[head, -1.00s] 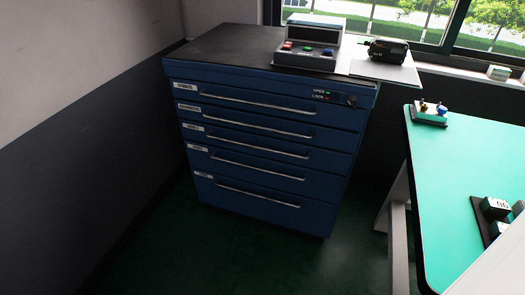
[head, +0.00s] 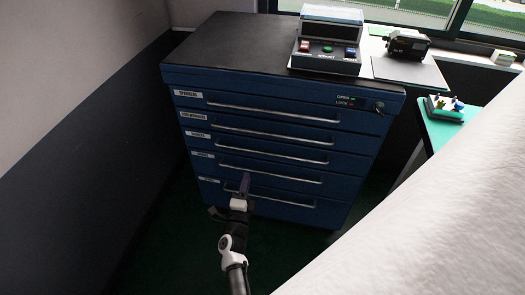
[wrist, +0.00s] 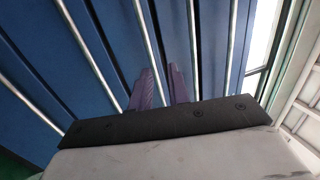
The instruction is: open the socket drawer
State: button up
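The blue drawer cabinet (head: 265,85) stands against the wall with several stacked drawers, each with a long metal bar handle and a small white label on its left. All drawers look shut. The third label down (head: 199,135) seems to be the socket drawer's, but its print is too small to be sure; its handle (head: 270,151) is bare. My gripper (head: 244,182) is in front of the lower drawers. In the wrist view my gripper's two purple-grey fingers (wrist: 160,80) stand slightly apart, pointing at the drawer fronts. A handle bar (wrist: 146,35) lines up between them; contact cannot be told.
A lock knob (head: 379,107) with OPEN and LOCK lights is at the cabinet's top right. A button console (head: 327,62) and a black device (head: 404,43) stand on top. A green table (head: 440,130) is at right. A wall (head: 85,100) is close on the left.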

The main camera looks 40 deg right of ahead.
aim_at(264, 153)
jog(key=shift+m+g, duration=0.4)
jog(key=shift+g, duration=0.2)
jog(key=w+d+b, duration=0.1)
jog(key=w+d, duration=0.1)
jog(key=d, duration=0.2)
jog(key=w+d+b, duration=0.1)
jog(key=w+d, duration=0.1)
jog(key=d, duration=0.2)
jog(key=w+d+b, duration=0.1)
jog(key=w+d, duration=0.1)
jog(key=d, duration=0.2)
jog(key=shift+w+d+r, duration=0.2)
jog(key=shift+w+r, duration=0.1)
jog(key=shift+r, duration=0.1)
grip_shut()
